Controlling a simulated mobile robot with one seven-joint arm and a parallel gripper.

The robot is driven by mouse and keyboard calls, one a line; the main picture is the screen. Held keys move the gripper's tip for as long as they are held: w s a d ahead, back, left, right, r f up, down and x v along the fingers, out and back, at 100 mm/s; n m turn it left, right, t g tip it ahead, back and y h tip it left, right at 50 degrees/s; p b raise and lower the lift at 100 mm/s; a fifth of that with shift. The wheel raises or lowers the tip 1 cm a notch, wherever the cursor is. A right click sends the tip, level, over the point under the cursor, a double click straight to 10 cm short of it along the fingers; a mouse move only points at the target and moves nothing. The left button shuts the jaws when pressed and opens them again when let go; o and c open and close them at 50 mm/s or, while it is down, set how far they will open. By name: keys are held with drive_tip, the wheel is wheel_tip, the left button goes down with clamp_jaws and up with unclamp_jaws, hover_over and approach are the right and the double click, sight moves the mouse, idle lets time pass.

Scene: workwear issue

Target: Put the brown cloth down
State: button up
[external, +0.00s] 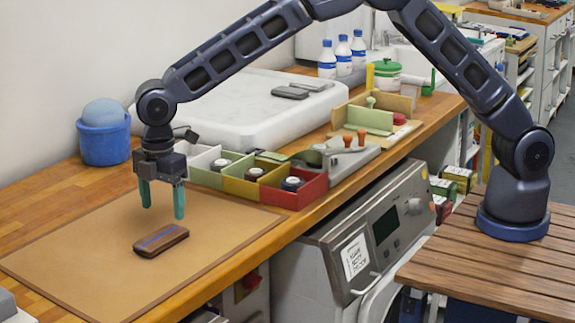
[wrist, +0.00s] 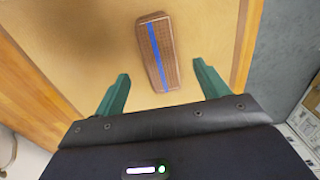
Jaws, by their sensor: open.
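The brown cloth (external: 161,240) is a small folded brown block with a blue stripe along its top. It lies flat on the tan mat (external: 90,270) on the wooden counter. My gripper (external: 162,208) is open and empty, with its green fingers pointing down above the cloth and apart from it. In the wrist view the cloth (wrist: 155,50) lies slightly tilted on the mat, ahead of the gap between the two green fingertips (wrist: 163,77). Nothing hides the cloth.
A blue tub (external: 104,140) stands by the wall. Coloured open boxes (external: 305,194) with dark round items sit right of my gripper. A white slab (external: 250,110) lies behind. The mat is otherwise bare; the counter's front edge is close to its right side.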

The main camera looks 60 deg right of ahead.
sight(165, 234)
wheel_tip(165, 234, up, 6)
drive_tip(key=shift+f, duration=0.2)
